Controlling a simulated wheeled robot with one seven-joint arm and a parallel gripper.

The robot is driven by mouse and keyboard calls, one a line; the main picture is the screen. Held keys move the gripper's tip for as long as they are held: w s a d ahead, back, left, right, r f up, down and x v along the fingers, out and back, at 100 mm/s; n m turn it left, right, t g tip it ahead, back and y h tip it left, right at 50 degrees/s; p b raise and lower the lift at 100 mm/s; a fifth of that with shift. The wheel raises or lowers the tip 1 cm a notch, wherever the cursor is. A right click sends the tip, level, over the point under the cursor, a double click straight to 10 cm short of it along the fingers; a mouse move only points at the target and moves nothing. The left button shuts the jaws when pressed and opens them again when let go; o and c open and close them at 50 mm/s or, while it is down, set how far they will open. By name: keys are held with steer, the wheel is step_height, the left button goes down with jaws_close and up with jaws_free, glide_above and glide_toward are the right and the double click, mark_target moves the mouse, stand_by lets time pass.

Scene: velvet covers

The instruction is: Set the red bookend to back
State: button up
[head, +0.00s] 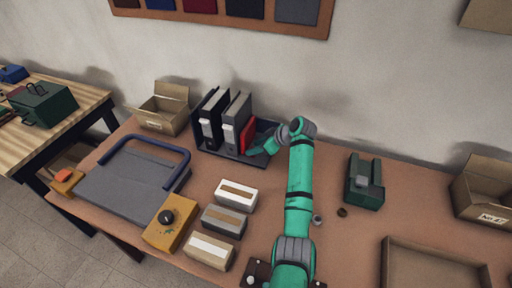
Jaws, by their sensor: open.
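The red bookend (248,134) stands upright in a dark tray (228,157) near the wall. It is right beside a grey binder (236,122), the rightmost of several black and grey binders. My gripper (254,148) is open, low in the right part of the tray, just right of and in front of the bookend. Its fingertips are small in this view, and I cannot tell whether they touch the bookend. The bookend's lower part is partly hidden.
Three small boxes (237,195) lie in front of the tray. A blue-handled frame on a grey board (130,183) and a yellow box with a black knob (170,222) are to the left. A green device (364,182) stands right of my arm. An open carton (165,108) is at the back left.

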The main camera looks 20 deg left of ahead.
steer(key=shift+c, duration=0.2)
jaws_close()
steer(key=shift+s+d, duration=0.1)
steer(key=shift+d, duration=2.65)
steer(key=shift+o, duration=0.2)
jaws_free()
steer(key=v, duration=1.1)
